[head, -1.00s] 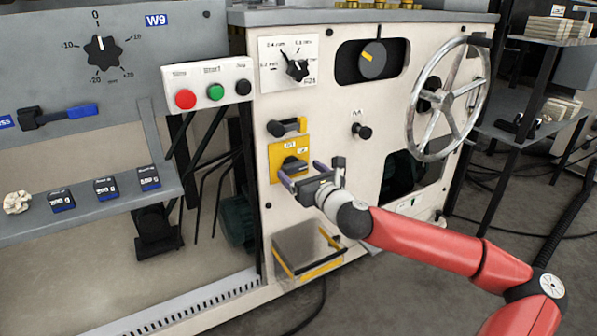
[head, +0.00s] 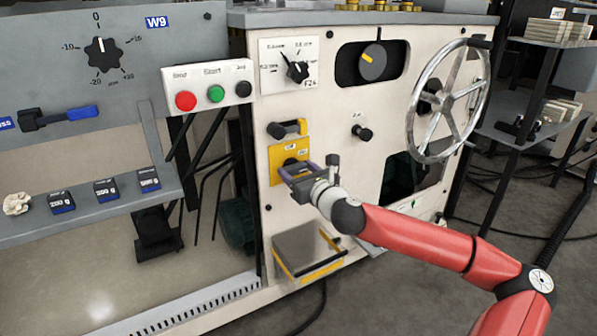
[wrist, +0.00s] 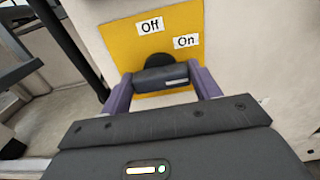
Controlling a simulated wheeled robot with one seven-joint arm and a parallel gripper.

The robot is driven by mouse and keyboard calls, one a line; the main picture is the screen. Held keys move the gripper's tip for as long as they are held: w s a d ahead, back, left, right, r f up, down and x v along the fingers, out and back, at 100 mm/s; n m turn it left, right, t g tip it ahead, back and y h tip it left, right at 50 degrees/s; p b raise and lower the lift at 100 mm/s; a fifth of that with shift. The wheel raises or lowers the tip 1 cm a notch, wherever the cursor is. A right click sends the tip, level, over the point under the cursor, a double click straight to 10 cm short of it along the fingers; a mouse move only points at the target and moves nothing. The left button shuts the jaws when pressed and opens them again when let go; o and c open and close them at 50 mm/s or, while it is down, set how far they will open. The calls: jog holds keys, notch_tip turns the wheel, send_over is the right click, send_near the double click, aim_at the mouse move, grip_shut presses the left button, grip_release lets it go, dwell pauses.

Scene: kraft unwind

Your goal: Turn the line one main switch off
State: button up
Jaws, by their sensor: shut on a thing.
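The main switch is a black rotary knob on a yellow plate (head: 276,180) on the cream machine panel. In the wrist view the yellow plate (wrist: 117,42) has an "Off" label (wrist: 150,26) at upper left and an "On" label (wrist: 186,41) at right. The switch's black handle (wrist: 160,76) lies crosswise between my purple fingers, with its round base partly showing behind. My gripper (head: 296,170) is at the plate, shut on the handle, and it also shows in the wrist view (wrist: 163,84). The gripper hides much of the knob in the head view.
A button box (head: 210,87) is at upper left and a handwheel (head: 448,98) at right. A small black knob (head: 361,133) is right of the plate.

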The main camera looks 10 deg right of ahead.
jog(key=shift+n, duration=0.3)
jog(key=n, duration=0.3)
jog(key=shift+n, duration=0.3)
jog(key=n, duration=0.4)
jog(key=shift+a+n, duration=0.15)
jog(key=shift+n, duration=0.15)
jog(key=n, duration=0.4)
jog(key=shift+s+a+f, duration=0.1)
jog(key=shift+f, duration=0.05)
jog(key=shift+f+n, duration=0.15)
jog(key=shift+n, duration=2.35)
jog(key=o, duration=1)
